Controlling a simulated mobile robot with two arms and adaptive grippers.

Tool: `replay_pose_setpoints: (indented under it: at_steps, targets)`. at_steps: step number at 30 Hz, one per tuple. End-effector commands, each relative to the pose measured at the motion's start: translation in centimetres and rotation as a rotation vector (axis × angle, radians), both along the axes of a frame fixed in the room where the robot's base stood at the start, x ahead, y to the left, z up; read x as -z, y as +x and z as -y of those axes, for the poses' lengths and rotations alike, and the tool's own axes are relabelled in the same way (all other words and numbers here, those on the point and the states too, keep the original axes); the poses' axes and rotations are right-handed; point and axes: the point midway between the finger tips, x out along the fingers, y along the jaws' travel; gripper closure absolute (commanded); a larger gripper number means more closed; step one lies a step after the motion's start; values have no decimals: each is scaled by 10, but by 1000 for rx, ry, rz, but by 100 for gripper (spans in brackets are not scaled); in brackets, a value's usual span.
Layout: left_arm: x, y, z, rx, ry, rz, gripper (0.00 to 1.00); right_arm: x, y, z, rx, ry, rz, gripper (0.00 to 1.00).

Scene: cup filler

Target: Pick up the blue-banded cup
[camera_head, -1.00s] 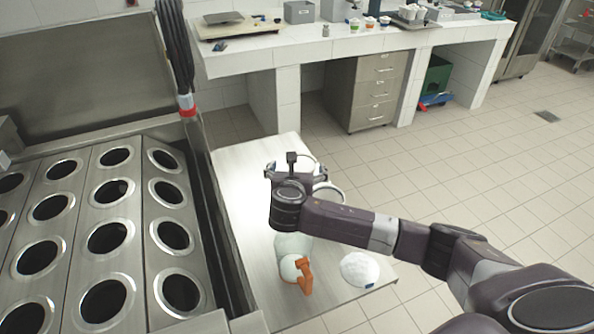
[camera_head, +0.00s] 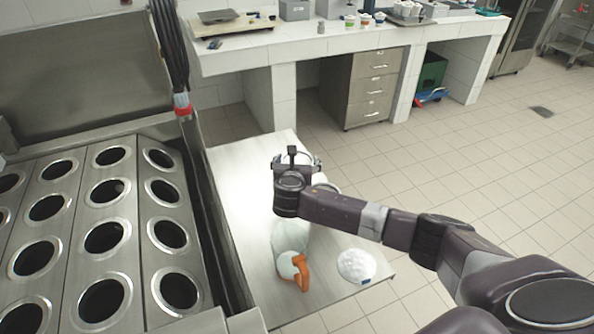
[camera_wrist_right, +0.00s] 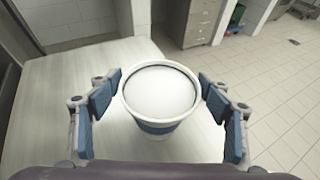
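The blue-banded cup (camera_wrist_right: 160,95) stands upright on the metal side table in the right wrist view. It is white, with a blue band low on its side, and I see into its pale interior. My right gripper (camera_wrist_right: 158,108) is open, with its blue-padded fingers on either side of the cup. A small gap seems to remain at each side. In the head view my right gripper (camera_head: 297,162) is over the far part of the table and hides most of the cup. My left gripper is not in view.
On the metal table (camera_head: 245,200) a pale bottle (camera_head: 290,236) with an orange top stands nearer, beside a white rounded object (camera_head: 356,264). A steel panel with round holes (camera_head: 104,238) lies to the left. A white counter (camera_head: 350,42) stands behind.

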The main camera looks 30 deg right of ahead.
Motion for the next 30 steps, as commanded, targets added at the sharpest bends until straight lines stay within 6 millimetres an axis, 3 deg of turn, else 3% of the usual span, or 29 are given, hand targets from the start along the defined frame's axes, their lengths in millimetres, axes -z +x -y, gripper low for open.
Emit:
replay_pose_setpoints:
  at_steps: [2, 10, 22, 30]
  targets:
    - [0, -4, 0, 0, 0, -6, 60, 0, 0, 0, 0, 0, 0, 39]
    - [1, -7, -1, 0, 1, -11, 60, 0, 0, 0, 0, -1, 0, 69]
    - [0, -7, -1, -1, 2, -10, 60, -9, 1, 0, 0, 0, 4, 70]
    - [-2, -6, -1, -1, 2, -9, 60, -51, 1, 1, 1, 0, 8, 70]
